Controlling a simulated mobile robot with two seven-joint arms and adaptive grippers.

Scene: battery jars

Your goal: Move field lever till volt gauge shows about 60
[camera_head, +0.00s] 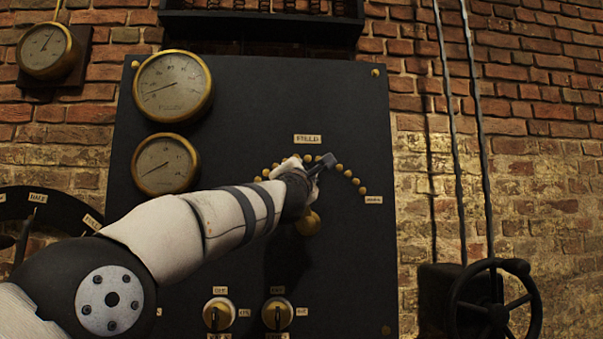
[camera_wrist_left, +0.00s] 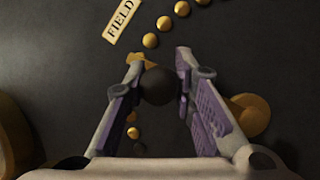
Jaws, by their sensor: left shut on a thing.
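The field lever shows in the left wrist view as a round black knob (camera_wrist_left: 158,86) between the two fingers. My left gripper (camera_head: 318,168) is shut on this knob, near the top of an arc of brass studs under the FIELD label (camera_head: 308,139). The arm hides most of the lever. The brass hub (camera_head: 307,223) shows below the gripper. Two brass-rimmed gauges sit at the panel's upper left, a larger one (camera_head: 173,87) and a smaller one (camera_head: 165,164). Both needles point to the lower left. I cannot read which is the volt gauge. My right gripper is not in view.
The dark panel (camera_head: 350,100) stands against a brick wall. Two rotary switches (camera_head: 219,314) (camera_head: 278,314) sit low on it. A handwheel (camera_head: 495,308) is at the right, another gauge (camera_head: 45,50) at the upper left.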

